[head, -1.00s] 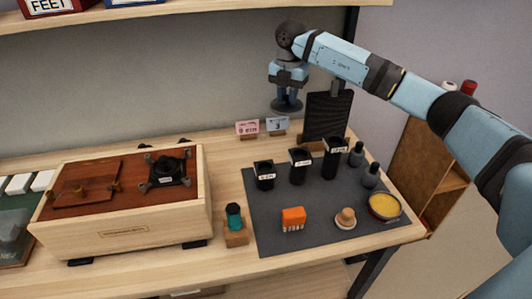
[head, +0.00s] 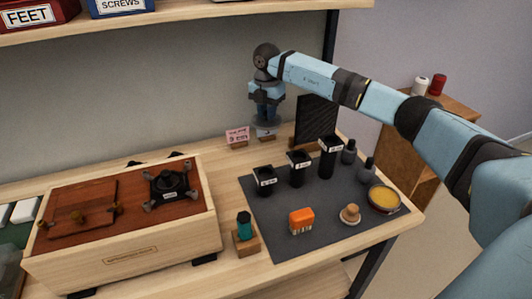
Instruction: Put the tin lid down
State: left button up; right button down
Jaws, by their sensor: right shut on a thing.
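My right gripper (head: 267,112) points down near the back of the table, in front of the grey wall. It is shut on the dark round tin lid (head: 267,125), which shows just below the fingers and is small and partly hidden. A round open tin with yellow contents (head: 384,198) stands at the right end of the dark mat (head: 330,222), well to the right of the gripper. My left gripper is not in view.
Several black labelled containers (head: 299,170) and dark bottles (head: 366,170) stand on the mat, with an orange block (head: 301,221) and a wooden knob (head: 350,214). A black ribbed panel (head: 316,120) stands behind. A wooden box (head: 125,255) fills the left. Bare table lies behind the mat's left side.

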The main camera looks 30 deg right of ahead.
aim_at(267, 158)
notch_tip(267, 158, down, 15)
jog(key=shift+r+b, duration=0.1)
jog(key=shift+b, duration=0.45)
jog(key=c, duration=1)
grip_release()
jog(key=shift+f, duration=0.2)
jog(key=shift+r, duration=0.1)
notch_tip(267, 158, up, 12)
jog(key=shift+r+p, duration=0.1)
jog(key=shift+p, duration=0.45)
